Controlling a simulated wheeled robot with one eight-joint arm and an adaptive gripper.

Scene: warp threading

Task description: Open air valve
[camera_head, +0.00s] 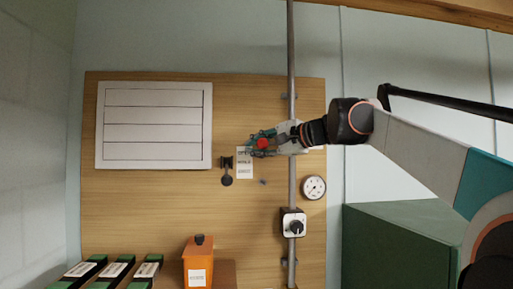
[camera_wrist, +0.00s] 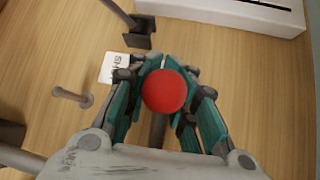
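A red ball knob (camera_wrist: 165,91) sits between the fingers of my gripper (camera_wrist: 165,75) in the wrist view. A grey rod (camera_wrist: 157,130) shows just below it, and I take this to be a valve lever. The teal fingers are close on both sides of the knob, but the knob hides the fingertips, so I cannot tell whether they grip it. In the head view the red knob (camera_head: 262,143) also shows at my gripper (camera_head: 262,146), in front of the wooden board, left of the vertical grey pipe (camera_head: 291,60).
A round gauge (camera_head: 313,187) and a box with a dark dial (camera_head: 293,224) are at the pipe. A white label (camera_head: 244,171) and a black fitting (camera_head: 227,180) are left of it. A white slatted panel (camera_head: 154,125) fills the upper left board. An orange box (camera_head: 198,263) stands below.

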